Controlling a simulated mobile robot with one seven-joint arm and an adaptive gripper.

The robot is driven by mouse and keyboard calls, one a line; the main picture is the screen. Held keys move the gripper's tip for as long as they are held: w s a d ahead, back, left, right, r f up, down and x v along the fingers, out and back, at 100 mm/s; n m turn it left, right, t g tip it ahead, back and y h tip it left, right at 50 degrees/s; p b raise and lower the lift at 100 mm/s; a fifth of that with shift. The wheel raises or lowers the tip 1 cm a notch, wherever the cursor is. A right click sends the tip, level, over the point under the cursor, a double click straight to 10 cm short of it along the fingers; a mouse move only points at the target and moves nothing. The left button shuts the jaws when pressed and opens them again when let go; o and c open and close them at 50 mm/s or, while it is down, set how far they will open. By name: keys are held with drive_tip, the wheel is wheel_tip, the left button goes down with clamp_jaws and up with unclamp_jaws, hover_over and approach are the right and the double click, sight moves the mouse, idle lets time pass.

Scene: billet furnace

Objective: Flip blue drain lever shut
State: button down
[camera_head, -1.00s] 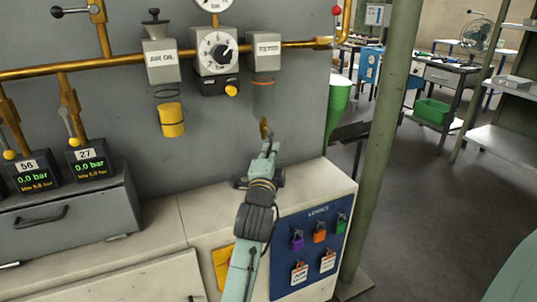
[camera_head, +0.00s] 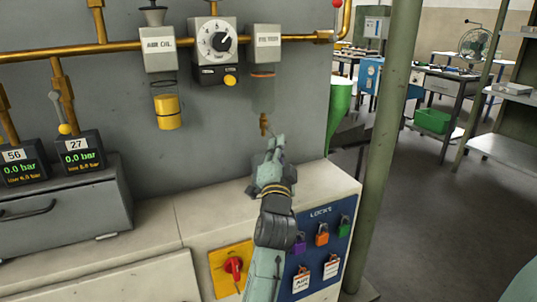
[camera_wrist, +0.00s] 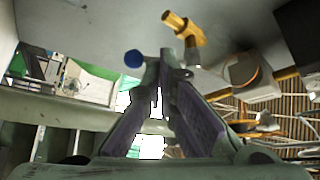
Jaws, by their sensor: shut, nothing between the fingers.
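The filter unit (camera_head: 267,36) hangs from the brass pipe with a clear bowl (camera_head: 263,92) under it. A small brass drain fitting (camera_head: 263,124) sits below the bowl; it also shows at the top of the wrist view (camera_wrist: 183,28). A round blue lever knob (camera_wrist: 133,58) shows in the wrist view, just left of the fingertips. Whether they touch it I cannot tell. The knob cannot be made out in the head view. My gripper (camera_head: 276,143) is shut and empty, just below and right of the drain; its fingers also show in the wrist view (camera_wrist: 164,62).
Below is a cabinet with a pale top (camera_head: 215,208), a red rotary switch (camera_head: 233,267) and a blue lock board (camera_head: 318,250). A yellow-bottomed bowl (camera_head: 167,112) hangs to the left. A green post (camera_head: 385,150) stands to the right.

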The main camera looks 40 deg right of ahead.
drive_tip(key=n+t+y+b, duration=0.1)
drive_tip(key=n+t+b, duration=0.1)
drive_tip(key=n+b, duration=0.2)
drive_tip(key=d+n+t+y+b, duration=0.1)
drive_tip(key=n+t+y+b, duration=0.1)
drive_tip(key=n+b, duration=0.2)
drive_tip(key=d+r+n+t+y+b, duration=0.1)
drive_tip(key=n+t+y+b, duration=0.1)
drive_tip(key=n+b, duration=0.2)
drive_tip(key=shift+s+d+r+b, duration=0.1)
drive_tip(key=shift+s+b, duration=0.1)
drive_tip(key=shift+b, duration=1.2)
drive_tip(key=shift+d+r+b, duration=0.15)
drive_tip(key=shift+r+b, duration=0.05)
drive_tip(key=shift+b, duration=0.15)
